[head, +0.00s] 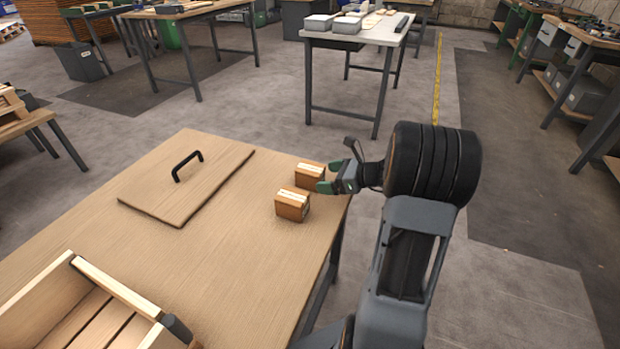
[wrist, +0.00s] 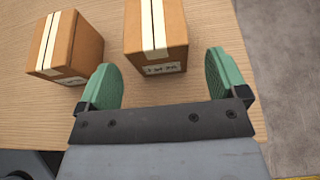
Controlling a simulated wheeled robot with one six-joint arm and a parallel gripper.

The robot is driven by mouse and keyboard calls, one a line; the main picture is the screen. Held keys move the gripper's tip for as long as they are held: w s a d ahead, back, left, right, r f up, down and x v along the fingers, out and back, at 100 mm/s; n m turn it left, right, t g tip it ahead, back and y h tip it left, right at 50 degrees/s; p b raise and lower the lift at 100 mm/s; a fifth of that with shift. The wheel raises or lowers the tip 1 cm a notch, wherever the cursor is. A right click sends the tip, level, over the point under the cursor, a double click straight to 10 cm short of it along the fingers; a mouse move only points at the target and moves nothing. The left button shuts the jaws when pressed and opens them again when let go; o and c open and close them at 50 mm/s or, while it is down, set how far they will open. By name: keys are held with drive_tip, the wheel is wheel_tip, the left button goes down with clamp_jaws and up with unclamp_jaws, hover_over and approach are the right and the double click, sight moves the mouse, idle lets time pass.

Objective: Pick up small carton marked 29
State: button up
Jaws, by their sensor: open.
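Two small brown cartons with pale tape stand on the wooden table. The far carton (head: 309,175) is near the table's far right corner; the near carton (head: 292,205) is closer to me. In the wrist view the far one appears as the right carton (wrist: 155,30) and the near one as the left carton (wrist: 66,46). Both have a small label on the side facing my gripper, but I cannot read a number. My gripper (head: 330,176) is open and empty, at the right of the far carton. In the wrist view its green fingertips (wrist: 160,77) sit either side of that carton's lower end.
A wooden panel with a black handle (head: 187,166) lies on the table (head: 225,265). A slatted wooden crate (head: 115,290) is at the table's near left. Other workbenches stand behind, with open floor between.

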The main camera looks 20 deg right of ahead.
sight(322, 177)
drive_tip(key=shift+b+x, duration=0.9)
drive_tip(key=shift+x, duration=1.8)
drive_tip(key=shift+r, duration=0.15)
drive_tip(key=c, duration=1.1)
drive_tip(key=shift+c, duration=0.4)
drive_tip(key=shift+r, duration=0.1)
